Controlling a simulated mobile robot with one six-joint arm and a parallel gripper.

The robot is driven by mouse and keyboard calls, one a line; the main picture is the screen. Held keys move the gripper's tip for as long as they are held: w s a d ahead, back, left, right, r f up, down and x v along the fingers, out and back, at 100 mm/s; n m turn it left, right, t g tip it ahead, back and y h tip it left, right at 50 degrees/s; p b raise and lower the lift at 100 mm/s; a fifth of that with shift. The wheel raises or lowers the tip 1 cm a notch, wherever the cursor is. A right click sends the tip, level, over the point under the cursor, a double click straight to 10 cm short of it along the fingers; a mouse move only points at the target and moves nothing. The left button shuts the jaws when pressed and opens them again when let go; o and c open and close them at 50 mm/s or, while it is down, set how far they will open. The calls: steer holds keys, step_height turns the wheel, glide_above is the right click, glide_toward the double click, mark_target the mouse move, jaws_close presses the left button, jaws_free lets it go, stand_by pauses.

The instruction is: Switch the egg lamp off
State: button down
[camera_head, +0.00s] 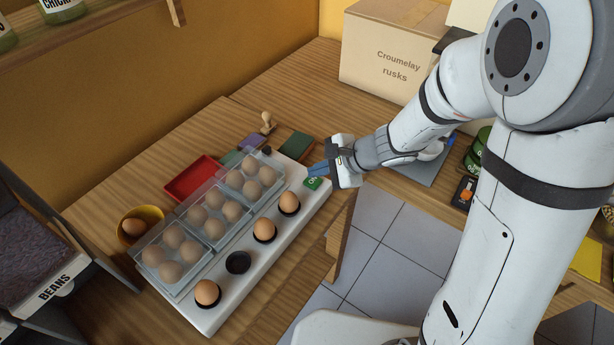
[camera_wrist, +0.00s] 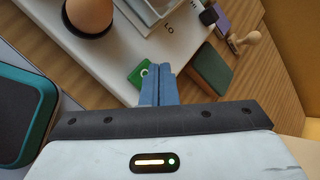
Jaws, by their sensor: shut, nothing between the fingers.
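The egg lamp (camera_head: 275,243) is a long white unit on the wooden bench, with a row of black cups along its front. Brown eggs sit in several cups, and one cup (camera_head: 238,262) is empty. A green switch with white marking (camera_head: 313,183) is at its far right end; it also shows in the wrist view (camera_wrist: 138,76). My gripper (camera_head: 311,169) has its blue fingers shut and empty, right beside the switch. In the wrist view the fingertips (camera_wrist: 158,68) lie just right of the white mark; I cannot tell whether they touch the switch.
A clear egg tray (camera_head: 207,246) lies along the lamp's back side. A red tray (camera_head: 191,178), a wooden stamp (camera_head: 267,122) and a green pad (camera_head: 297,145) are behind. A black knob (camera_head: 267,150) stands near the lamp's far end. A rusks box (camera_head: 383,55) stands farther back.

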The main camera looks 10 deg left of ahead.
mark_target(318, 182)
step_height(318, 182, up, 6)
steer(key=p, duration=0.4)
stand_by(0.4)
steer(key=shift+s, duration=0.1)
steer(key=s+d+r+n+h, duration=0.3)
steer(key=s+d, duration=0.1)
steer(key=d, duration=0.4)
steer(key=s+d+r+n+h, duration=0.3)
steer(key=s+d+r+n, duration=0.1)
steer(key=d, duration=0.4)
steer(key=s+d+r+n+t+h, duration=0.1)
steer(key=s+d+r+n+h, duration=0.2)
steer(key=d, duration=0.5)
steer(key=shift+s+d+r+n, duration=0.3)
steer(key=shift+s+n, duration=0.3)
steer(key=shift+s, duration=0.6)
